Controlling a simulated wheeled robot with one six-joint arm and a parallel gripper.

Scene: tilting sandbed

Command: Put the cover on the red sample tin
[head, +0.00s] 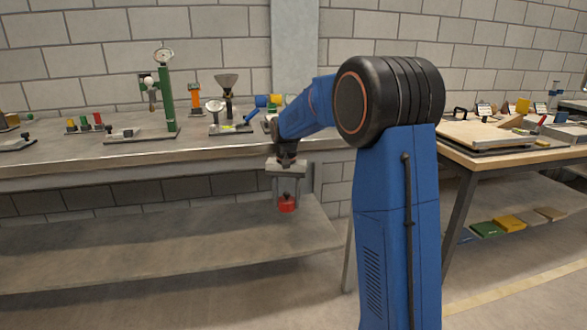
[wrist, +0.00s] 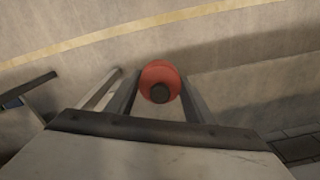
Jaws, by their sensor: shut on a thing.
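My gripper (head: 287,199) hangs in front of the bench edge, above the lower shelf, and is shut on a small red round cover (head: 286,206). In the wrist view the cover (wrist: 151,73) is a red disc with a dark knob in its middle, held between the two fingers (wrist: 160,92). I cannot make out the red sample tin for sure. A small red piece (head: 98,118) stands on the bench at the left, beside green and yellow ones, too small to identify.
The grey bench (head: 60,162) carries a green gauge stand (head: 167,105), an orange piece (head: 194,104) and a funnel stand (head: 227,92). The lower shelf (head: 150,245) is bare. A second table (head: 490,160) at the right holds a wooden tray and small items.

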